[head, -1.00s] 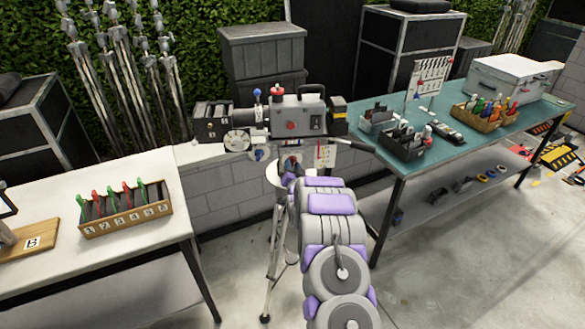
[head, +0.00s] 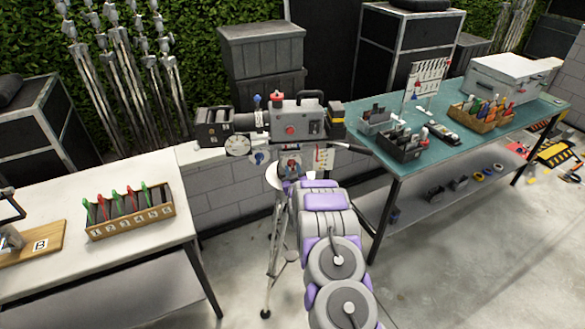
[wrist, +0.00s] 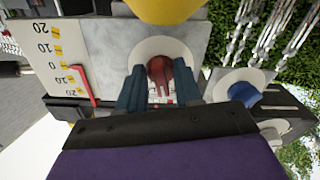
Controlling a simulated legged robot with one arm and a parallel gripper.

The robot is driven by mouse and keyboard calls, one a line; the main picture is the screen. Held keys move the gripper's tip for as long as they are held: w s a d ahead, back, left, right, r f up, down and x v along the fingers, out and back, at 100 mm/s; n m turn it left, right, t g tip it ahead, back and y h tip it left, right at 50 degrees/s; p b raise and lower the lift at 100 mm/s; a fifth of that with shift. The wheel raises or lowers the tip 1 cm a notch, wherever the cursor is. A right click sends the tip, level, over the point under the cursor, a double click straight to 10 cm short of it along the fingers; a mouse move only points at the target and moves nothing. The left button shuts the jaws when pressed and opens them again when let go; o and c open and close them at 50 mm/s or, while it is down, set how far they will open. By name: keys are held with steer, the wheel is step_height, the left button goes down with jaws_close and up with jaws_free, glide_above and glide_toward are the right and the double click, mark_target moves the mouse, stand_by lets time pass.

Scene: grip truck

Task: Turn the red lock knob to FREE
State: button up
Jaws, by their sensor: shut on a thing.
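The red lock knob (wrist: 159,70) sits on a round pale disc on the grey camera-head plate (wrist: 105,50) in the wrist view. Its ridge points down that picture, toward my gripper. My gripper (wrist: 160,92) has one blue-grey finger on each side of the knob and is shut on it. In the head view my gripper (head: 291,170) reaches the tripod head below the film camera (head: 298,122). The knob is small and mostly hidden there. I cannot read any FREE or lock marking.
A blue knob (wrist: 246,94) on another disc is close to the right finger. A tilt scale (wrist: 50,50) with a red pointer (wrist: 83,84) is at left. A yellow part (wrist: 166,8) hangs above. A white bench (head: 90,260) and a green-topped bench (head: 440,150) flank the tripod.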

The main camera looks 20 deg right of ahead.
steer(key=shift+n+p, duration=0.65)
steer(key=shift+n, duration=0.85)
steer(key=o, duration=0.7)
steer(key=shift+s, duration=0.1)
steer(key=p+v, duration=0.1)
steer(key=v, duration=1.6)
steer(key=shift+s, duration=0.1)
steer(key=shift+f, duration=0.1)
